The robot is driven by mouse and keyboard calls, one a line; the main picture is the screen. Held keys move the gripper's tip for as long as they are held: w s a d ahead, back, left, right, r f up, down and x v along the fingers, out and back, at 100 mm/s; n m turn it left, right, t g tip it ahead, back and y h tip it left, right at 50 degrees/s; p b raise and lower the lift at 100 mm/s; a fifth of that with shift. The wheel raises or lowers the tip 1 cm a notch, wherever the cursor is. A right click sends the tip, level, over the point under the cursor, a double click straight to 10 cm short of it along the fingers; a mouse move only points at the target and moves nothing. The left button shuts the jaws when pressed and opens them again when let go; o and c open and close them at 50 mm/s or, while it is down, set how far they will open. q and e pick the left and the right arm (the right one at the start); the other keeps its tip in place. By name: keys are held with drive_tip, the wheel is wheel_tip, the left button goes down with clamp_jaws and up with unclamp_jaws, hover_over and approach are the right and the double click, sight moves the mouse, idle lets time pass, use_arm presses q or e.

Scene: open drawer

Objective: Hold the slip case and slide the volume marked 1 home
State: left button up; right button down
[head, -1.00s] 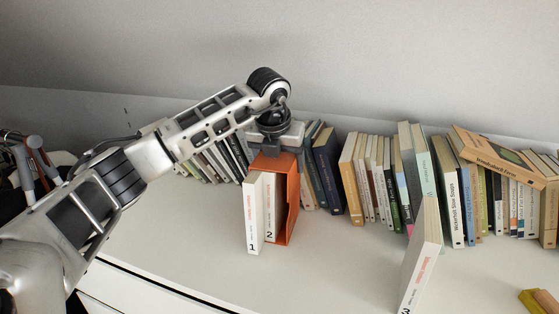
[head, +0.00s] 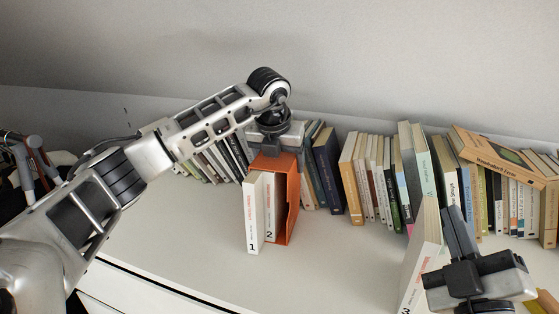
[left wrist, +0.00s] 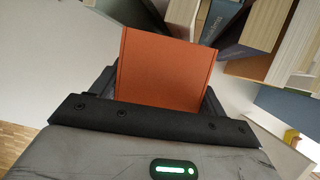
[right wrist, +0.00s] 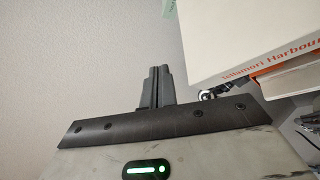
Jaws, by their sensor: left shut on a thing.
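The orange slip case (head: 290,210) stands upright on the white surface in the head view. My left gripper (head: 272,148) is shut on its top; the case shows between the fingers in the left wrist view (left wrist: 165,70). The white volume marked 1 (head: 252,215) stands upright at the case's left and sticks out of its front. The volume marked 2 (head: 270,208) stands beside it, set further in. My right gripper (head: 455,232) is at the lower right, apart from the case. Its fingers are together and empty in the right wrist view (right wrist: 155,88).
A white volume marked 3 (head: 418,275) leans near my right gripper, partly hidden by it. Rows of books (head: 375,180) stand along the back wall, with one lying on top (head: 500,155). A yellowish object (head: 546,301) is at the lower right. The surface before the case is clear (head: 330,270).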

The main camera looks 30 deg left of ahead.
drive_tip(key=s+a+f+n+g+y, duration=0.1)
drive_tip(key=s+a+n+g+y, duration=0.25)
drive_tip(key=a+n, duration=0.55)
drive_tip(key=s+a+f+n+g+y, duration=0.1)
drive_tip(key=s+a+n+g+y, duration=0.1)
drive_tip(key=a+n+g, duration=0.65)
drive_tip(key=s+a+f+n+h, duration=0.1)
drive_tip(key=s+a+f+n, duration=0.1)
drive_tip(key=a+f+n, duration=0.2)
drive_tip(key=s+a+f+n+h, duration=0.1)
drive_tip(key=s+a+f+n, duration=0.1)
drive_tip(key=a+f+n, duration=0.2)
drive_tip(key=s+a+f+n+h, duration=0.1)
drive_tip(key=s+a+f+n, duration=0.2)
drive_tip(key=n, duration=0.3)
drive_tip(key=shift+a+f+g, duration=0.4)
drive_tip(key=shift+a+f, duration=0.05)
drive_tip(key=shift+f, duration=0.15)
drive_tip(key=shift+w+f+n, duration=0.15)
drive_tip(key=shift+f+n, duration=0.1)
drive_tip(key=shift+f, duration=0.1)
drive_tip(key=shift+w+a+f, duration=0.1)
drive_tip(key=shift+w, duration=0.1)
drive_tip(key=shift+w+a, duration=0.35)
drive_tip(key=shift+w, duration=0.65)
drive_tip(key=shift+w+a, duration=0.3)
drive_tip(key=shift+w, duration=0.7)
drive_tip(key=shift+w+a, duration=0.35)
drive_tip(key=shift+w, duration=0.65)
